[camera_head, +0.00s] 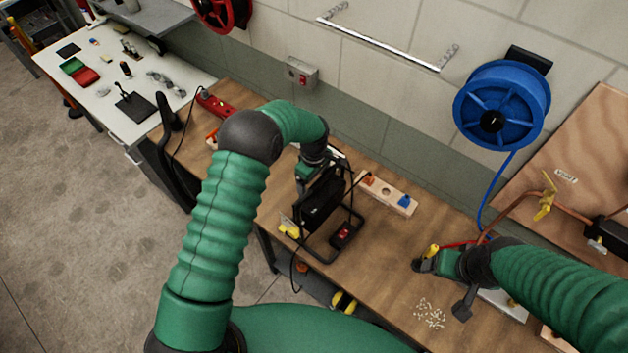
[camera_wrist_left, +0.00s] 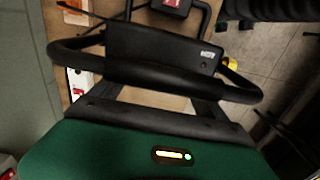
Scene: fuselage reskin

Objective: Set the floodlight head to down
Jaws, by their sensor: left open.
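The floodlight has a black head (camera_head: 321,200) in a black tubular stand (camera_head: 356,222) on the wooden workbench. In the head view the head looks steeply tilted; which way its lamp face points is hard to tell. In the left wrist view the flat, labelled side of the head (camera_wrist_left: 165,48) fills the upper middle, with a black bar (camera_wrist_left: 150,77) across it. My left gripper (camera_head: 312,177) is open at the head's upper end, its fingers close to the bar. Contact cannot be made out. My right gripper (camera_head: 445,288) is open and empty over the bench at the right.
A red switch box (camera_head: 343,234) sits at the stand's base. A yellow-handled valve (camera_head: 547,196), a blue hose reel (camera_head: 502,104) and scattered pale bits (camera_head: 430,314) are to the right.

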